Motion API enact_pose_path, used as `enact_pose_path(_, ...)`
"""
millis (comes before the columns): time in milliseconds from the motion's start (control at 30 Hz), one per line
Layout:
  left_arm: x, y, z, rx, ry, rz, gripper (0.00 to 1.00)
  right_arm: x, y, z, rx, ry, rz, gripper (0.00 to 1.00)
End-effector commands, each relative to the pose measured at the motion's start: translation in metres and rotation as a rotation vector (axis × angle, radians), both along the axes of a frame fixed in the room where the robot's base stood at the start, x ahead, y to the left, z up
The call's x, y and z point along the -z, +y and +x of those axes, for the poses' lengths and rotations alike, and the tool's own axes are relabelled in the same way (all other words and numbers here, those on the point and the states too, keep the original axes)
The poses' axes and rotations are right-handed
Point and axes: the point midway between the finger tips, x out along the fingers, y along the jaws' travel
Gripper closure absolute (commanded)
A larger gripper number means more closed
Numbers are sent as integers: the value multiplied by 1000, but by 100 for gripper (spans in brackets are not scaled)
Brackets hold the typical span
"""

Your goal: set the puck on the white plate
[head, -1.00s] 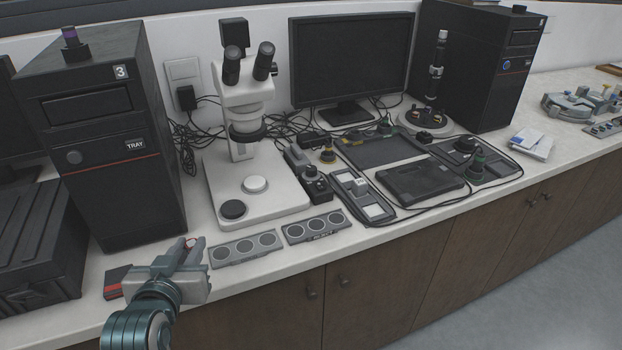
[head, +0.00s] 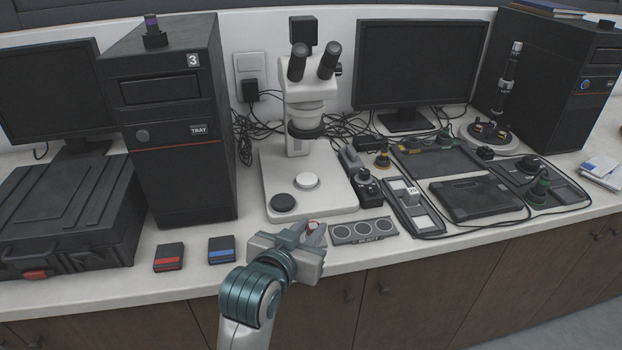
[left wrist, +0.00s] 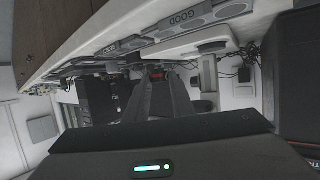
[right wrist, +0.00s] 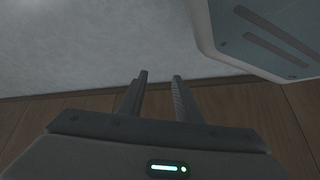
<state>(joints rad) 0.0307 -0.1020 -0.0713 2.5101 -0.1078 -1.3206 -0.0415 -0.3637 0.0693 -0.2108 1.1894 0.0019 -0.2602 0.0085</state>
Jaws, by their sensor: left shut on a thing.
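My left gripper (head: 318,232) is shut on the puck (head: 313,226), a small thing with red and pale parts mostly hidden by the fingers. A bit of red shows between the fingertips in the left wrist view (left wrist: 160,74). The gripper is near the counter's front edge, in front of the microscope, and covers the GOOD tray in the head view. The white plate (head: 306,180) is a round disc on the microscope's pale base, bare on top, farther back than the gripper. My right gripper (right wrist: 160,76) is open and empty, with floor and cabinet front beyond it.
A black disc (head: 283,202) lies beside the white plate. The microscope (head: 307,105) rises behind the plate. The REJECT tray (head: 362,231) is right of my gripper. Red (head: 169,257) and blue (head: 222,250) marked boxes lie left. A black tower (head: 185,130) stands left of the microscope.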

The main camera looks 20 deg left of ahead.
Motion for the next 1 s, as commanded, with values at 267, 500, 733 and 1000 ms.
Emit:
enact_pose_path(267, -6, 0, 5, 0, 0, 1, 100, -5, -1, -4, 1, 10, -2, 69)
enact_pose_path(500, -25, -2, 28, -3, 1, 1, 100, -22, -9, -26, 0, 60, -18, 69)
enact_pose_path(733, -47, -4, 62, -6, 3, 2, 100, -45, -23, -63, -1, 142, -43, 69)
enact_pose_path(1000, -66, -6, 99, -6, 3, 2, 100, -76, -40, -114, -2, 246, -73, 69)
